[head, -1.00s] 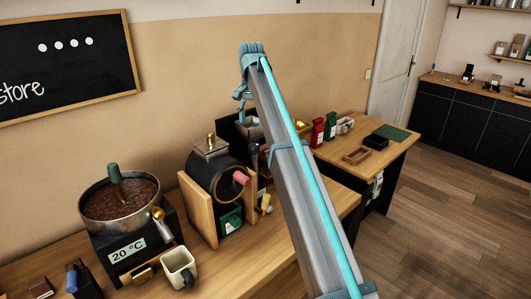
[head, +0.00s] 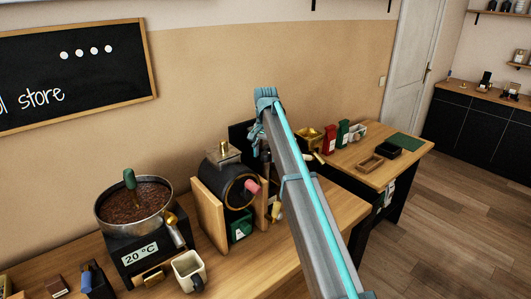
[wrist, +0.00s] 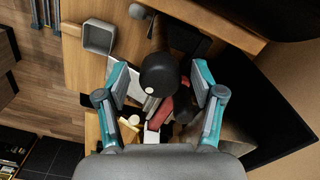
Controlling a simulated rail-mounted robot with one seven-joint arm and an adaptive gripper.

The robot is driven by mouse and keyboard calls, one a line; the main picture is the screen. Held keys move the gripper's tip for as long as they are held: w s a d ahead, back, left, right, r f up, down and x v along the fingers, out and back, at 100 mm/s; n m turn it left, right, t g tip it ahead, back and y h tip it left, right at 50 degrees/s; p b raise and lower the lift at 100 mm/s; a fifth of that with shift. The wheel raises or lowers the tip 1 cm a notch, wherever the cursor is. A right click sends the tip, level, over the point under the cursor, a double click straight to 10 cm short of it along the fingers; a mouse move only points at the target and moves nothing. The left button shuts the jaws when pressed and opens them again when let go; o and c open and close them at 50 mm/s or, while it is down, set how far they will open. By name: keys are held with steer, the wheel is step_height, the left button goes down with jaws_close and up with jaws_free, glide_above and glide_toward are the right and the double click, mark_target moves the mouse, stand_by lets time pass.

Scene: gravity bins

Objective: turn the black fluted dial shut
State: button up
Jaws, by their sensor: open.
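A black round knob (wrist: 158,75) with a white dot shows in the wrist view. I take it for the dial; its fluting cannot be made out. My gripper (wrist: 160,82) is open, with one teal finger on each side of the knob and visible gaps between. No contact is visible. In the head view my gripper (head: 257,148) hangs below the arm's tip, in front of a dark upright panel (head: 237,135). The dial is not distinguishable there, behind my arm and gripper.
Left of my arm stand a black drum in a wooden frame (head: 208,215), a bowl of brown beans (head: 135,205) and a mug (head: 188,268). Right of it are a brass-coloured container (head: 308,138), red (head: 329,140) and green (head: 343,132) packs and small trays (head: 370,163).

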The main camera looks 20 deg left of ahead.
steer(key=shift+f, duration=0.1)
steer(key=c, duration=1.1)
steer(key=shift+c, duration=0.2)
steer(key=shift+n, duration=0.3)
steer(key=n+b, duration=0.1)
steer(key=n, duration=0.2)
steer(key=shift+d+n+b, duration=0.1)
steer(key=shift+n+b, duration=0.2)
steer(key=shift+n, duration=1.8)
steer(key=o, duration=1.1)
